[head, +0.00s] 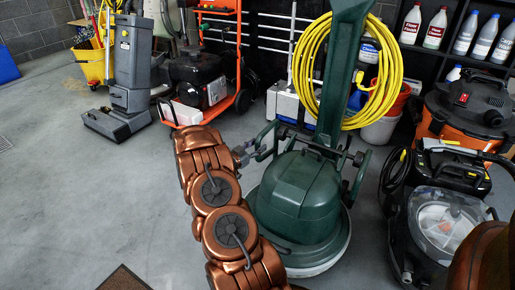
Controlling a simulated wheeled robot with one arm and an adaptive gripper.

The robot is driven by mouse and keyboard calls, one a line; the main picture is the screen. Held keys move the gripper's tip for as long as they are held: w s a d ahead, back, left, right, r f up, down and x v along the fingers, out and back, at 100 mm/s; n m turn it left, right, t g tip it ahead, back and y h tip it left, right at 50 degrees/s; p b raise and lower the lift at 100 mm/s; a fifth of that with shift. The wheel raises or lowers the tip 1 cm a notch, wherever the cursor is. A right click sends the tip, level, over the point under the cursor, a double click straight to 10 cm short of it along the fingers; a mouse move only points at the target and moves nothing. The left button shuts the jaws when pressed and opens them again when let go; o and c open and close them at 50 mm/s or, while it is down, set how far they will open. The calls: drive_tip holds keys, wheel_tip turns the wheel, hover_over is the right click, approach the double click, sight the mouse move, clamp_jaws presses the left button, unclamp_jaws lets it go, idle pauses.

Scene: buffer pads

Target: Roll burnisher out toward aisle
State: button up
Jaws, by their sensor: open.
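The green burnisher (300,190) stands on the grey floor in the middle of the head view, with a round motor housing, a pale skirt at its base and a tall green column. A coiled yellow cord (385,75) hangs at its column. My copper arm reaches up from the bottom to the burnisher's left side. My gripper (250,152) is at the left end of the burnisher's frame, close to a dark bar there. It is open; whether it touches the bar I cannot tell. The column's top is cut off by the frame.
An orange-framed machine (205,80), a grey upright machine (128,75) and a yellow mop bucket (92,65) stand behind left. Vacuums (470,105) and a carpet extractor (440,225) crowd the right. Bottle shelves line the back. The floor (90,190) at left is clear, with a brown mat (124,279) below.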

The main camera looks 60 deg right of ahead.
drive_tip(key=shift+d, duration=0.3)
drive_tip(key=shift+s, duration=0.1)
clamp_jaws()
idle(0.5)
